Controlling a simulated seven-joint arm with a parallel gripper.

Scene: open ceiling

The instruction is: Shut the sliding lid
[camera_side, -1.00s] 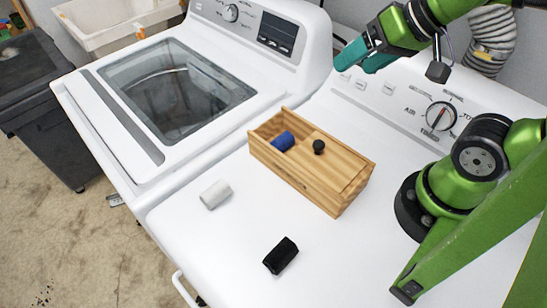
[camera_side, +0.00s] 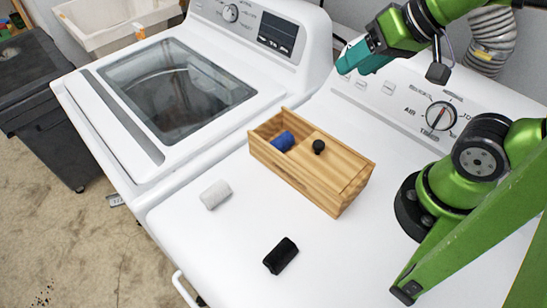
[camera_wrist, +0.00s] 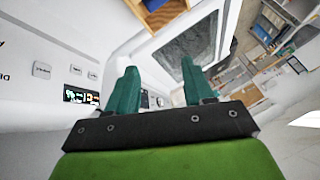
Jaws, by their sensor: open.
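A wooden box (camera_side: 290,177) with a sliding wooden lid (camera_side: 335,164) sits on the white dryer top. The lid has a black knob (camera_side: 318,146) and covers the right part of the box. The left part is open, and a blue cylinder (camera_side: 283,141) shows inside it. My gripper (camera_side: 350,62) is raised to the upper right of the box, apart from it and empty. In the wrist view its two teal fingers (camera_wrist: 160,88) are spread apart, and a bit of wood, likely the box (camera_wrist: 162,10), shows at the top edge.
A white cylinder (camera_side: 215,194) and a black block (camera_side: 281,255) lie on the dryer top (camera_side: 225,240) in front of the box. The control panel (camera_side: 400,105) rises behind it. A washer (camera_side: 180,95) stands to the left.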

